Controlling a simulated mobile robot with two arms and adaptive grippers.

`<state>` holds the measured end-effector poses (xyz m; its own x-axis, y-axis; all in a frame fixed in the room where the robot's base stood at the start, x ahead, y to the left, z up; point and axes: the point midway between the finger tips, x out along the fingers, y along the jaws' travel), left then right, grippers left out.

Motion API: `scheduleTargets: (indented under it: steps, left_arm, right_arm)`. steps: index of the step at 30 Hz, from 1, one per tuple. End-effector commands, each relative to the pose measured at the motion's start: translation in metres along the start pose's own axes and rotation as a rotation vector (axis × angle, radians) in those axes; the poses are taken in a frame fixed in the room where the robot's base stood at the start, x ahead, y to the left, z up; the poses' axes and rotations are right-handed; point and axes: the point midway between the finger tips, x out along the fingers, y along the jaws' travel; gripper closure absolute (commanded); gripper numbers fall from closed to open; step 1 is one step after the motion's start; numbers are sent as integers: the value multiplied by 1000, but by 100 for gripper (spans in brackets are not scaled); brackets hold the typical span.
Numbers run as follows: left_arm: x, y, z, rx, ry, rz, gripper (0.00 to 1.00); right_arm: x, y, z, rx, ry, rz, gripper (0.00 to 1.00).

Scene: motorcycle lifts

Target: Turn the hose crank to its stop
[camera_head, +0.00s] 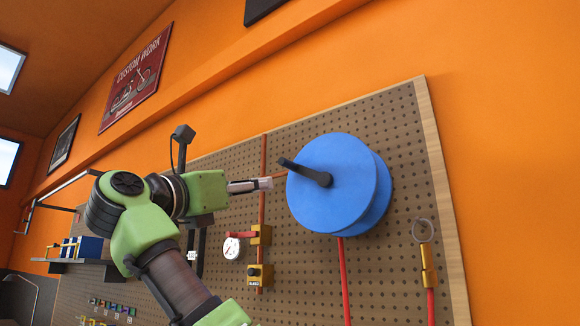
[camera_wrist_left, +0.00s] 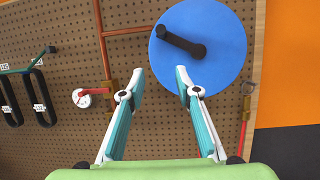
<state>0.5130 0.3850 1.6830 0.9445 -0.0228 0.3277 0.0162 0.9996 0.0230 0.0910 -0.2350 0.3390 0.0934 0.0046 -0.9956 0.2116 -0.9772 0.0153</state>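The blue hose reel (camera_head: 330,205) is mounted on the pegboard, and its black crank (camera_head: 307,173) points up and to the left from the hub in the head view. In the left wrist view the reel (camera_wrist_left: 222,60) is at top right, with the crank (camera_wrist_left: 180,40) running from its upper left edge toward its middle. My left gripper (camera_head: 268,184) is left of the reel in the head view. In the left wrist view the left gripper (camera_wrist_left: 160,80) is open and empty, with its fingertips below the crank. I see no contact with the crank. My right gripper is not in view.
A red hose (camera_head: 345,280) hangs below the reel. A gauge (camera_head: 232,248) and brass valve fittings (camera_head: 260,273) are left of it, along a copper pipe. A brass fitting with a ring (camera_head: 428,265) hangs at right. The pegboard (camera_head: 388,280) has bare areas around the reel.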

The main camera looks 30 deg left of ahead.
Motion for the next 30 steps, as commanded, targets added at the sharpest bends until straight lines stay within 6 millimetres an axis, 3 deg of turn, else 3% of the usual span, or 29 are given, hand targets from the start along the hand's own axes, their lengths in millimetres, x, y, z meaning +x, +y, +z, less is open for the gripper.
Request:
scheduleTargets:
  steps: [1,3,8,24,30]
  left_arm:
    - [-8,-2,16,-40,-25,-12,70]
    - [-14,-3,29,-80,-45,-22,70]
    - [-12,-3,39,-109,-56,-29,70]
    - [92,-5,46,-105,-54,-27,70]
    - [114,-5,46,-105,-56,-27,70]
  right_arm:
    - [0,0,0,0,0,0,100]
    - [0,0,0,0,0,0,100]
    - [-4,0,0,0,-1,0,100]
    - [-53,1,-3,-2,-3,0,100]
    - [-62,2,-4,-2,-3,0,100]
